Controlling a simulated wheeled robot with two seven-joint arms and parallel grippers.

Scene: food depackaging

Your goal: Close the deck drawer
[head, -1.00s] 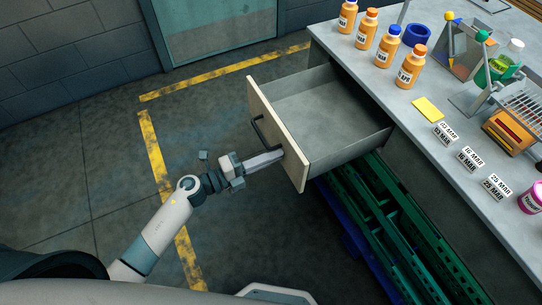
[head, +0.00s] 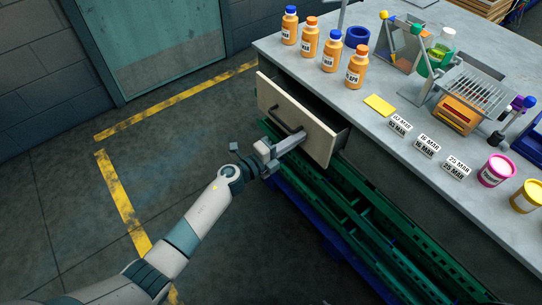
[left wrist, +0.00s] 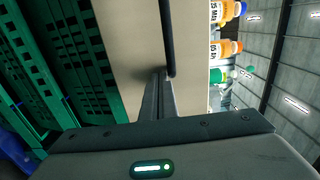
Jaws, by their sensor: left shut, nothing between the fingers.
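The deck drawer (head: 316,133) has a pale wooden front with a dark bar handle (head: 284,119). In the left wrist view the fingers (left wrist: 158,85) point at the drawer front (left wrist: 130,50), beside the end of the handle (left wrist: 168,35). Whether the tips touch the front is hard to tell. My right gripper is not in view.
Several orange bottles (head: 309,37) stand on the counter above the drawer, with date blocks (head: 426,146), a yellow pad (head: 379,105) and pink and yellow tubs (head: 495,170). Green crates (head: 345,215) sit below the drawer. The floor on the left is clear.

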